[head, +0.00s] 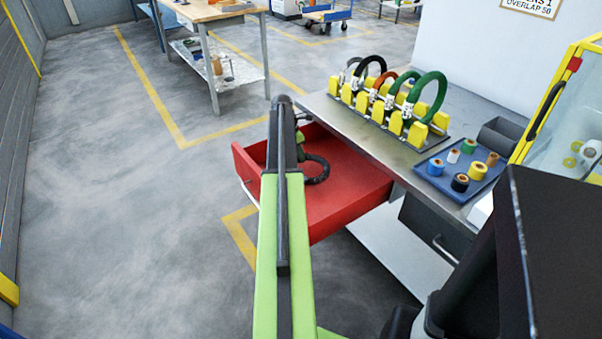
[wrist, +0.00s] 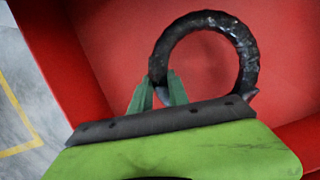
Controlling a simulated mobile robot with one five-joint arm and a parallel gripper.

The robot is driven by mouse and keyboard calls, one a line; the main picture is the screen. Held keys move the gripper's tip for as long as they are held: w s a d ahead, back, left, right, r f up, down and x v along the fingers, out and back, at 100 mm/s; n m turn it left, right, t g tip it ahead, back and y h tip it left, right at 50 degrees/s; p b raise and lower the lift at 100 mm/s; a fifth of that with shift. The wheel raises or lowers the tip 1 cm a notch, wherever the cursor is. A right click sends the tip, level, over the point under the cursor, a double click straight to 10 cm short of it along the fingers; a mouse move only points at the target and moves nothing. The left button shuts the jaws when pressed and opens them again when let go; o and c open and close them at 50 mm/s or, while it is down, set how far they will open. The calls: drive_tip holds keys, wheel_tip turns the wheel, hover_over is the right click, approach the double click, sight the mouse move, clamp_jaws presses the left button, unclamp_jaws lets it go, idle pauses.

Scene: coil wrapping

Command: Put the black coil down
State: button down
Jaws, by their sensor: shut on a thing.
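The black coil (head: 317,168) is a dark ring inside the open red drawer (head: 342,202) in the head view. In the wrist view the black coil (wrist: 248,62) shows as a wrapped ring over the red drawer floor (wrist: 105,45). My gripper (wrist: 166,84) has its green fingers shut on the near left side of the ring. I cannot tell whether the coil touches the drawer floor.
The drawer sticks out from a grey workbench (head: 458,98). On the bench stand a yellow rack (head: 416,133) holding several coils and a blue tray (head: 430,180) with tape rolls. Grey floor (head: 120,220) lies open to the left.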

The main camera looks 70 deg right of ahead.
drive_tip(key=shift+f+b, duration=1.9)
drive_tip(key=shift+f, duration=0.05)
drive_tip(key=shift+r, duration=0.2)
drive_tip(key=shift+f, duration=0.1)
drive_tip(key=c, duration=1.3)
unclamp_jaws()
drive_tip(key=shift+o, duration=0.2)
drive_tip(key=p+v, duration=1.2)
